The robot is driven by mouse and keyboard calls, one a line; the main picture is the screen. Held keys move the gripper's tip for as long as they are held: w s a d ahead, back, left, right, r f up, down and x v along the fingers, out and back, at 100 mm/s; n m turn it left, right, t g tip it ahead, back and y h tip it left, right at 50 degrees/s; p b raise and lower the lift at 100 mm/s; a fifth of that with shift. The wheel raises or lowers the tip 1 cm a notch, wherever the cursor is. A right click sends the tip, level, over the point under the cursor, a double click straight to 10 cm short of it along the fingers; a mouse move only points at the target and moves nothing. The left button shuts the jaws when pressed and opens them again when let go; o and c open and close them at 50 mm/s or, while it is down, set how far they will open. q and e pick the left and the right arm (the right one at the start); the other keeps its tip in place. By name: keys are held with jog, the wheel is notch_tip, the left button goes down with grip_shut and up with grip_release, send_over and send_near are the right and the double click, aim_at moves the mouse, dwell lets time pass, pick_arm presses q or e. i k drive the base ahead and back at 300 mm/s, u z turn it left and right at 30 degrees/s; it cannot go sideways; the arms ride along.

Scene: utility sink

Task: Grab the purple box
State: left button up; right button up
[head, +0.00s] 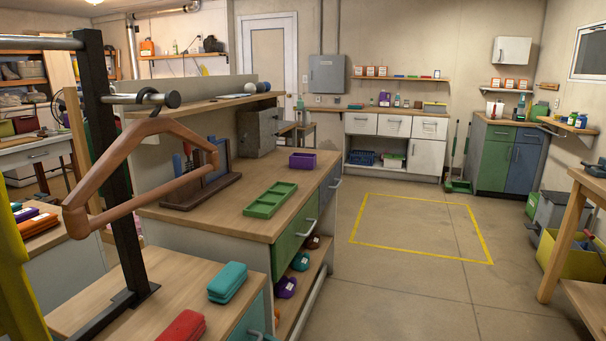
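A small open-topped purple box (302,162) sits upright on the wooden top of the middle counter (234,208), near its far right end. A green compartment tray (270,200) lies nearer on the same top, apart from the box. A dark purple item (287,288) is on the lower shelf under this counter. Another purple item (384,99) stands on the far counter, too small to make out. Neither of my grippers is in view, and nothing touches the purple box.
A dark rack with a brown hanger (140,165) stands close at the left. A teal case (228,283) and a red case (182,327) lie on the near bench. A grey box (259,130) stands behind the purple box. The floor right of the counter is clear, with a yellow outline (421,201).

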aim_at(297, 160)
jog(key=k, duration=0.35)
jog(key=z, duration=1.15)
jog(key=i, duration=4.8)
jog(key=u, duration=3.55)
jog(key=i, duration=0.45)
jog(key=z, duration=0.1)
